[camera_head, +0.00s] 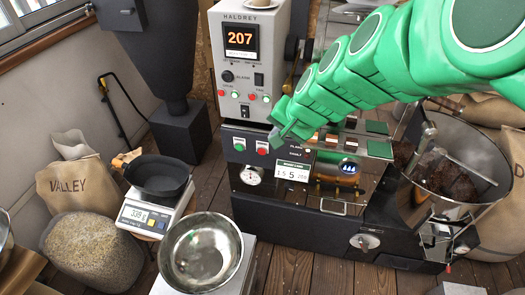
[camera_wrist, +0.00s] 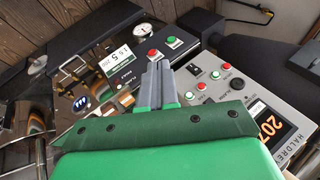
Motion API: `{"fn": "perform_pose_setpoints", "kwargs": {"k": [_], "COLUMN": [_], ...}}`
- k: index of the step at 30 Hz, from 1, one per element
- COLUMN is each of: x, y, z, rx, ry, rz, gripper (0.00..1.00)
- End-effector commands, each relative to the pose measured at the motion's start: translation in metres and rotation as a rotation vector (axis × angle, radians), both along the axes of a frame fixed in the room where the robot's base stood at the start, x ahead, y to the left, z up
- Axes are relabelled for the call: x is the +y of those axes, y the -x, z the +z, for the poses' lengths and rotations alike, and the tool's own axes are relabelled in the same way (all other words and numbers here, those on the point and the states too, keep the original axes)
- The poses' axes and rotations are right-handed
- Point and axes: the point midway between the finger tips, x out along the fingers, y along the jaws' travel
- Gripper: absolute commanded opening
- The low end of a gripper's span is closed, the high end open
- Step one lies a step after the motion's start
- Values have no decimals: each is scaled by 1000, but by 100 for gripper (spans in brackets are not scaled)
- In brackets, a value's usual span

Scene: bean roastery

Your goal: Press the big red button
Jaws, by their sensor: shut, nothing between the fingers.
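My gripper (camera_head: 276,138) is at the end of the green arm, with its grey fingers together and empty. The fingers also show in the wrist view (camera_wrist: 157,68). The big red button (camera_head: 262,147) is round and sits on a dark box at the front of the roasting machine. In the wrist view the red button (camera_wrist: 152,54) is just beyond the fingertips, its lower part partly covered by them. I cannot tell whether they touch. A green button (camera_head: 239,144) is beside it on the same box, and it also shows in the wrist view (camera_wrist: 171,40).
A grey control panel (camera_head: 258,75) reading 207, with smaller buttons and a knob, rises behind the box. A scale (camera_head: 148,213) with a black pan (camera_head: 160,177) and a metal bowl (camera_head: 205,255) stand left. A drum of beans (camera_head: 478,150) is at right.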

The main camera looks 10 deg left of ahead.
Motion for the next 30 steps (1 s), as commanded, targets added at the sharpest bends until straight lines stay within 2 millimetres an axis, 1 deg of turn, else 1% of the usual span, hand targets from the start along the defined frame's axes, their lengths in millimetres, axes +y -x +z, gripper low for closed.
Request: {"fn": "perform_pose_setpoints", "kwargs": {"k": [1, 3, 8, 15, 22, 28, 30], "x": [12, 27, 58, 99, 131, 153, 160], "y": [-9, -23, -53, -94, -128, -153, -161], "z": [-2, -2, -4, -13, -29, -49, -58], "rx": [-6, -20, -49, -80, -106, -126, -135], "ry": [-21, -51, -117, -201, -260, -298, -304], "rz": [-14, -47, -122, -251, -388, -513, -559], "gripper": [0, 0, 0, 0, 0, 0, 0]}}
